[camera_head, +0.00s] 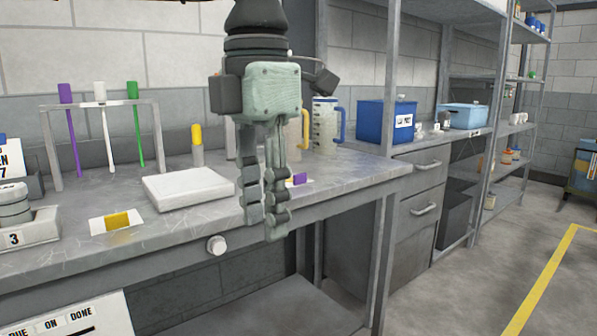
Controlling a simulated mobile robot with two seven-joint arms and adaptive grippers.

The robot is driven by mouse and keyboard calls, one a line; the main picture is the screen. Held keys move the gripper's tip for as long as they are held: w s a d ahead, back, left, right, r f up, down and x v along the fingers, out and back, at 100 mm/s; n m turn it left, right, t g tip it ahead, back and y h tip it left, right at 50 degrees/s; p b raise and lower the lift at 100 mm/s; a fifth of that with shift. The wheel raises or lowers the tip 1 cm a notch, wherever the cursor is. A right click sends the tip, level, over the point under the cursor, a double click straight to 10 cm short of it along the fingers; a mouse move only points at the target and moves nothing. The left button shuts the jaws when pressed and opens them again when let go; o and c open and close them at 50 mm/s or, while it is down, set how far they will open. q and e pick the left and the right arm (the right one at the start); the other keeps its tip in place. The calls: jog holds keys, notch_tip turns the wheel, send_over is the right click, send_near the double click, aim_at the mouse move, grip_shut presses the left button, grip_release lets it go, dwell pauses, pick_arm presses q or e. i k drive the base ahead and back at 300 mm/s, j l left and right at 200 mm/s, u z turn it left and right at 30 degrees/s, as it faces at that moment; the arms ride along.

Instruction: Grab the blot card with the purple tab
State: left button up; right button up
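The blot card with the purple tab (299,179) lies on the grey workbench, partly hidden behind my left gripper's fingers. Its purple tab and a bit of white card show just to the right of the fingers. My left gripper (264,218) points down in front of the card, near the bench's front edge. Its two fingers are apart, with nothing visible between them. How high the fingertips are above the bench is hard to tell. My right gripper is not in view.
A card with a yellow tab (118,221) and a white slab (187,188) lie to the left. A rack (157,141) holds purple, white and green sticks. A yellow-capped tube (197,146), a clear jug with a blue handle (326,125) and a blue bin (385,122) stand further back.

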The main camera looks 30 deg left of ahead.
aim_at(296, 180)
jog(key=i+j, duration=0.25)
jog(key=i, duration=0.15)
jog(key=i+j, duration=0.55)
jog(key=i, duration=0.3)
